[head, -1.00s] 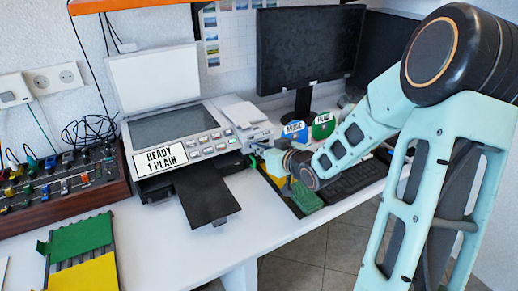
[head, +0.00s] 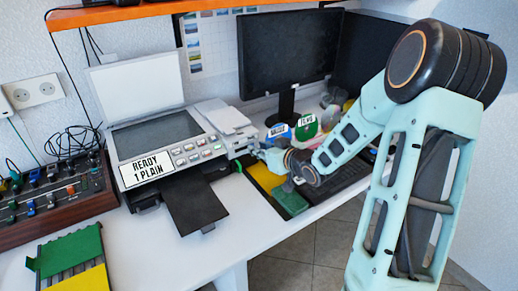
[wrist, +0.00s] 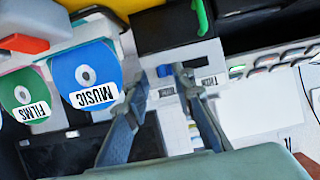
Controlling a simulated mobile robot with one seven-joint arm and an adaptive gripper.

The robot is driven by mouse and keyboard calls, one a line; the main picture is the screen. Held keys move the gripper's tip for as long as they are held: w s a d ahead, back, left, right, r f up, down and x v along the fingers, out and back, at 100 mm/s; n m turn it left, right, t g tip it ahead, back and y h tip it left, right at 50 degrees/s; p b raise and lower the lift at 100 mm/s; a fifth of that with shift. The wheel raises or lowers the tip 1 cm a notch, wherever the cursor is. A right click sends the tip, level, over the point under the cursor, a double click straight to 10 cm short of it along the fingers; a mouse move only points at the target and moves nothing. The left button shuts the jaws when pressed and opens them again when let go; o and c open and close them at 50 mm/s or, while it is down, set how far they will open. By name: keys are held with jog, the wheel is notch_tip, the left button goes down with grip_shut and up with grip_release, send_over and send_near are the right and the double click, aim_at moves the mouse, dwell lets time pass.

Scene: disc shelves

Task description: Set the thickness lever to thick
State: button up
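The printer (head: 160,135) stands on the desk with its lid up, and its display (head: 146,164) reads "READY 1 PLAIN". In the head view my gripper (head: 259,150) is beside the printer's right side.
A blue MUSIC disc (wrist: 84,68) and a green FILMS disc (wrist: 22,92) stand close to my gripper. A keyboard (head: 340,180) and monitor (head: 290,50) are at the right. A black output tray (head: 195,205) juts forward.

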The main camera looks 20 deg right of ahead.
jog(key=shift+s, duration=0.1)
jog(key=v, duration=1.1)
jog(key=shift+s+r, duration=0.25)
jog(key=shift+s, duration=0.1)
jog(key=shift+d, duration=0.15)
